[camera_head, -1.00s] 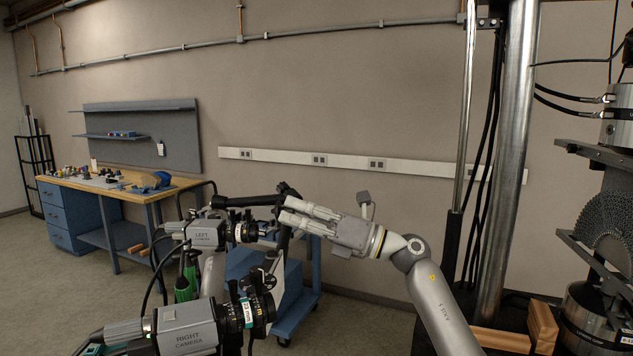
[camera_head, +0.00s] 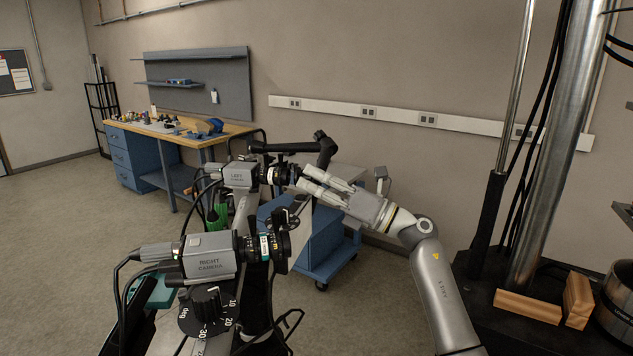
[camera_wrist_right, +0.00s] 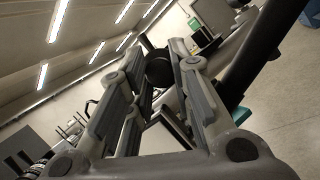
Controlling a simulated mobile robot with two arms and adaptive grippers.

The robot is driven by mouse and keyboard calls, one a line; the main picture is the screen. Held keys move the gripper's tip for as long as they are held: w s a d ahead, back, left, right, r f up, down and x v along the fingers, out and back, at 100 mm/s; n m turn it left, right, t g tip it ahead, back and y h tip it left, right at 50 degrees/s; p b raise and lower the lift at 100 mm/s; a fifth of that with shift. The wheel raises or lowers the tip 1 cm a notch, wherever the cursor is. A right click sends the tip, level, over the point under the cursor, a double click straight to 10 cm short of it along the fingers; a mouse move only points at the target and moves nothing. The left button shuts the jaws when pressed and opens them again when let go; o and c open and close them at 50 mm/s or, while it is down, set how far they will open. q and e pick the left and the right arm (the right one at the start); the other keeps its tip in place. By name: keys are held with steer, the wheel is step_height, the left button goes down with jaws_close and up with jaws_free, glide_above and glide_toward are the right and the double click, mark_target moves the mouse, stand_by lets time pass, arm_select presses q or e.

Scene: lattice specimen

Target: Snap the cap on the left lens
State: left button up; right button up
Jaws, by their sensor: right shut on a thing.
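The left camera (camera_head: 240,175) is a grey box labelled LEFT, with its black left lens (camera_head: 274,174) pointing right. My right gripper (camera_head: 303,178) comes in from the right, its fingertips just in front of the lens. It is shut on a small dark round thing, seemingly the lens cap (camera_wrist_right: 158,68), which shows between the fingers in the right wrist view. The fingers largely hide the cap in the head view. I cannot tell whether the cap touches the lens. My left gripper is not in view.
The right camera (camera_head: 208,255) with its lens (camera_head: 265,247) stands nearer, on a mount with an angle dial (camera_head: 208,308). A black bar (camera_head: 290,147) runs above the left lens. A blue cart (camera_head: 325,250) stands behind. A workbench (camera_head: 170,135) is at the back left.

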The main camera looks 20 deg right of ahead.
jaws_close()
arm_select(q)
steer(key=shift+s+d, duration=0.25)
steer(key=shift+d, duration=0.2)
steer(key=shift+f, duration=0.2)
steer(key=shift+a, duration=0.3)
arm_select(e)
steer(key=shift+a, duration=0.1)
arm_select(q)
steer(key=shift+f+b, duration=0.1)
steer(key=shift+b, duration=0.2)
arm_select(e)
steer(key=shift+w+a, duration=0.3)
steer(key=shift+a, duration=0.25)
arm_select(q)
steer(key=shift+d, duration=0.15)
arm_select(e)
steer(key=shift+a, duration=0.15)
stand_by(0.6)
